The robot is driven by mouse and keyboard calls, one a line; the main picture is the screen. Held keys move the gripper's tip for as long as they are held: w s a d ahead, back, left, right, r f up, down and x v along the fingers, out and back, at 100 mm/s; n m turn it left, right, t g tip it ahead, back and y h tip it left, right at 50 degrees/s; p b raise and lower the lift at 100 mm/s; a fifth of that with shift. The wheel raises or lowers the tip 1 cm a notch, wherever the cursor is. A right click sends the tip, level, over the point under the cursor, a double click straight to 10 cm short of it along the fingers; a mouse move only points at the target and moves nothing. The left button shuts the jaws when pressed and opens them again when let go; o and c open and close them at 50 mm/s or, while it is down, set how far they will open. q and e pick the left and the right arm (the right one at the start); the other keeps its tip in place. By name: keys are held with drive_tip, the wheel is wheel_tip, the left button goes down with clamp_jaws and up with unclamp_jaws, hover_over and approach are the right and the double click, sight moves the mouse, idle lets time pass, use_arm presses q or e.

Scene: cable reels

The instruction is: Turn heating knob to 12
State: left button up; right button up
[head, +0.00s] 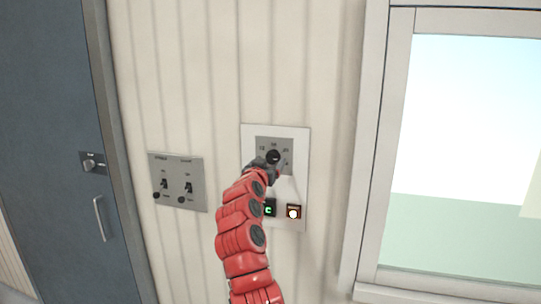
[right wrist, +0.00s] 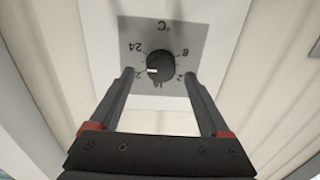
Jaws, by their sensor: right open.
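The heating knob (head: 273,156) is a round black dial on a grey plate within a white wall panel (head: 248,132). In the right wrist view the knob (right wrist: 161,66) appears upside down, with °C, 24 and other partly readable numbers around it. Its white mark points toward the left of that picture, below the 24. My right gripper (head: 265,168) is at the knob in the head view. In the wrist view my open right gripper (right wrist: 159,75) has one finger on each side of the knob, with gaps visible; contact is not evident. My left gripper is out of view.
A grey switch plate (head: 177,180) with two toggles is left of the panel. A green-lit display (head: 270,208) and an orange-framed lit button (head: 293,212) sit low on the panel. A blue door (head: 50,120) is at left, a window (head: 470,130) at right.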

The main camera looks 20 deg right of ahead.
sight(272, 157)
drive_tip(key=shift+p+x, duration=0.3)
drive_tip(key=shift+x, duration=0.95)
clamp_jaws()
